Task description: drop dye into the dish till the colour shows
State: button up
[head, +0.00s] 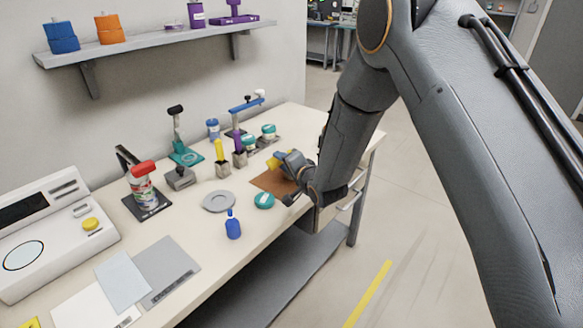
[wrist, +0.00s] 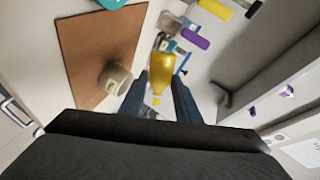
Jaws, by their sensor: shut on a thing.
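My gripper (head: 277,160) is over the far right part of the bench. In the wrist view my gripper (wrist: 160,88) is shut on a yellow bottle (wrist: 161,74) with a narrow tip. Only a yellow patch of the bottle (head: 271,163) shows in the head view. A small whitish round vessel (wrist: 116,78) sits on the brown mat (wrist: 75,60), to the left of the bottle and apart from it in the picture. I cannot tell whether this vessel is the dish, nor see its contents. The brown mat (head: 268,182) lies under my gripper.
A grey round plate (head: 219,203), a blue dropper bottle (head: 233,228) and a teal-lidded jar (head: 264,201) stand left of and in front of the mat. Several jars and holders stand behind. A white machine (head: 45,235) fills the left end.

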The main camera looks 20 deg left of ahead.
jog(key=shift+f+m+g, duration=0.3)
jog(key=shift+m, duration=0.5)
dwell(2.0)
jog(key=shift+r+y, duration=0.1)
jog(key=shift+y, duration=0.2)
dwell(0.3)
jog(key=shift+n+t+h+b, duration=0.4)
jog(key=shift+n, duration=0.7)
jog(key=shift+f, duration=0.25)
jog(key=shift+r+n, duration=0.1)
jog(key=shift+n, duration=0.2)
